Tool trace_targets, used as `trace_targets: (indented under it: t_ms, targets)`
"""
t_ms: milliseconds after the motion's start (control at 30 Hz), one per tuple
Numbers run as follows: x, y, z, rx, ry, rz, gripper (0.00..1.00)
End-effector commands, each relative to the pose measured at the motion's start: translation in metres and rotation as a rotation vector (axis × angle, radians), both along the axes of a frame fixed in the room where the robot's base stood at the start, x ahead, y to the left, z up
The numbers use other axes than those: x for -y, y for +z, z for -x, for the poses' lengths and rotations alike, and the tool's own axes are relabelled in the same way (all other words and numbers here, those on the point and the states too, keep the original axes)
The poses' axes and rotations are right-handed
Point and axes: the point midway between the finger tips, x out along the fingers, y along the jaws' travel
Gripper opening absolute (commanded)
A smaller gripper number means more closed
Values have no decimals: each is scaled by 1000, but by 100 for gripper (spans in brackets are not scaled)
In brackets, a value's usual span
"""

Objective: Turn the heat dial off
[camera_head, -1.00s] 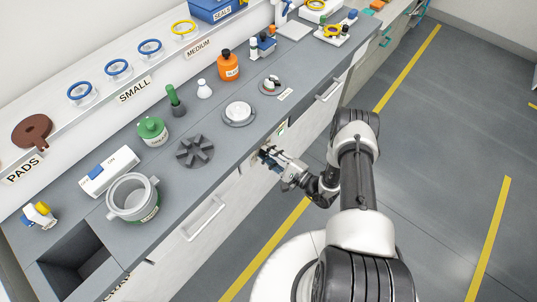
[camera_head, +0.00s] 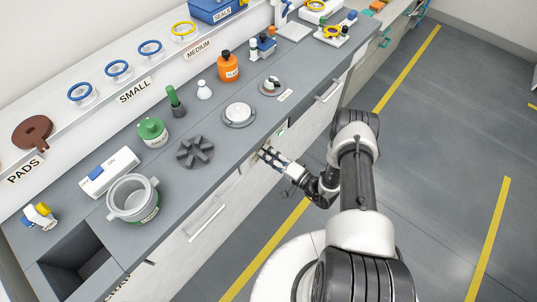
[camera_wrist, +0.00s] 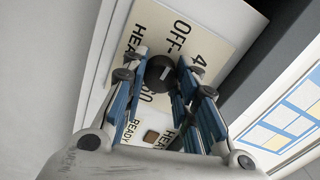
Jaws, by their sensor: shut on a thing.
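The heat dial (camera_wrist: 161,69) is a small round black knob with a short white mark, on a cream panel (camera_wrist: 205,35) printed with OFF, HEAT, READY and numbers. In the wrist view my gripper (camera_wrist: 160,76) has its blue and black fingers on either side of the dial, shut on it. The white mark lies nearly level in that view. In the head view my gripper (camera_head: 268,155) is at the front face of the bench, and the dial is hidden there.
The grey bench top (camera_head: 215,185) lies above my gripper. It bears a heating plate (camera_head: 238,115), an orange bottle (camera_head: 228,67), and a grey pot (camera_head: 133,199). A drawer handle (camera_head: 205,220) juts out left of my gripper. The floor to the right is clear.

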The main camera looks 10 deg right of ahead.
Motion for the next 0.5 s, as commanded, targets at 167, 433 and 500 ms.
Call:
trace_targets:
  t_ms: [167, 433, 500]
  targets:
    - [0, 0, 0, 24, -1, 33, 3]
    - [0, 0, 0, 33, -1, 44, 3]
    - [0, 0, 0, 33, -1, 44, 3]
